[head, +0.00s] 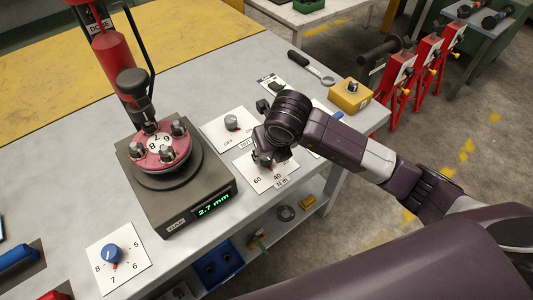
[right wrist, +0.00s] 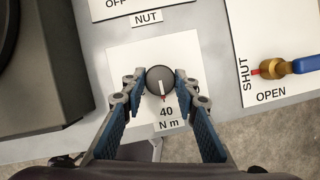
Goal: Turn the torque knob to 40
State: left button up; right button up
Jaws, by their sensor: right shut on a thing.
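The torque knob (right wrist: 161,78) is a dark round knob on a white plate (right wrist: 125,65) marked 40 and N m. Its white line points down in the right wrist view, toward the 40, with a red tip just above the number. My right gripper (right wrist: 160,84) has a finger on each side of the knob and is shut on it. In the head view my right gripper (head: 267,155) covers most of the knob, and 60 and 40 show on the plate (head: 250,172). My left gripper is not in view.
The NUT switch plate (head: 222,137) lies just behind. A brass valve with a blue handle (right wrist: 305,65) sits to the right in the wrist view. The grey gauge block (head: 180,205) reads 2.7 mm, left of the knob. A blue knob (head: 110,254) is at front left.

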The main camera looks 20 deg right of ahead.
jog(key=o, duration=1.2)
jog(key=shift+c, duration=0.2)
jog(key=v, duration=1.2)
